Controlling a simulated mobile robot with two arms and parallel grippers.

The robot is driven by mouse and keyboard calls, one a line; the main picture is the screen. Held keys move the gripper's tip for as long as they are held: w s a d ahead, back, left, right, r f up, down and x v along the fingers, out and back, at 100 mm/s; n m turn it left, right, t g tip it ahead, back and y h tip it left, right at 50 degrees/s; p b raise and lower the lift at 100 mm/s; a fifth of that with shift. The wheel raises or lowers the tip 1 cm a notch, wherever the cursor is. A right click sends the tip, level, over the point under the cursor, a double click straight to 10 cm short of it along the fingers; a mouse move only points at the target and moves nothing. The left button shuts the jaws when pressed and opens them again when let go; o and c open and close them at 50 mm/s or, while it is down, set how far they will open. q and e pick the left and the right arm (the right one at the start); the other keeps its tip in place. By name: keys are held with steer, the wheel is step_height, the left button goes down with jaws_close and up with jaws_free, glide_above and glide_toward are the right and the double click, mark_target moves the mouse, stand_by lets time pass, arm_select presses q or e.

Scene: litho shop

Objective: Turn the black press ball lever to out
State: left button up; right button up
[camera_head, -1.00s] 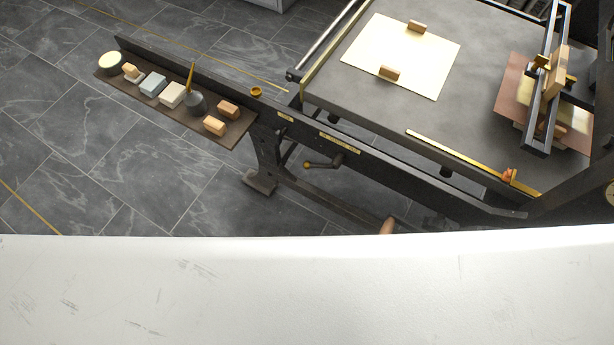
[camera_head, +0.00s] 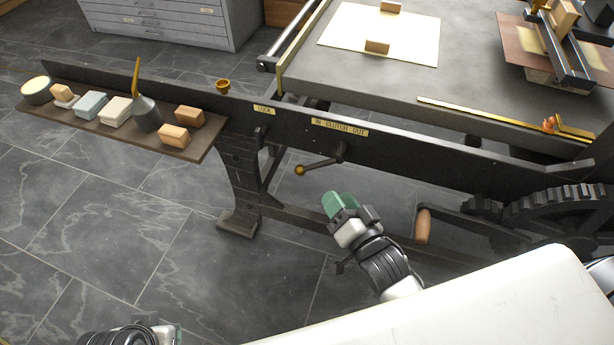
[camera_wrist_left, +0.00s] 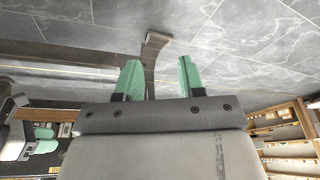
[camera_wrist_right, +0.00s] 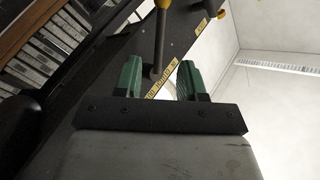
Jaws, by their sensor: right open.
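The black ball lever (camera_head: 321,163) is on the side of the press bed, below a brass plate (camera_head: 340,127) reading IN CLUTCH OUT.
A side shelf (camera_head: 100,127) with blocks and a dark pot is at left. A wooden crank handle (camera_head: 424,226) and dark gear (camera_head: 565,215) are right of my right gripper. The press leg (camera_head: 240,185) stands left of the lever. Open tiled floor lies in front.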

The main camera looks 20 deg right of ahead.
mark_target(315, 164)
arm_select(q)
steer(key=w+d+r+t+h+b, duration=0.1)
steer(key=w+d+t+b, duration=0.1)
steer(key=w+t, duration=0.2)
steer(key=shift+w+r+t, duration=0.15)
steer(key=shift+w+t, duration=0.15)
steer(key=shift+w, duration=0.9)
arm_select(e)
steer(key=shift+x, duration=5.35)
arm_select(q)
steer(key=shift+d, duration=0.1)
arm_select(e)
steer(key=shift+d, duration=0.1)
jaws_close()
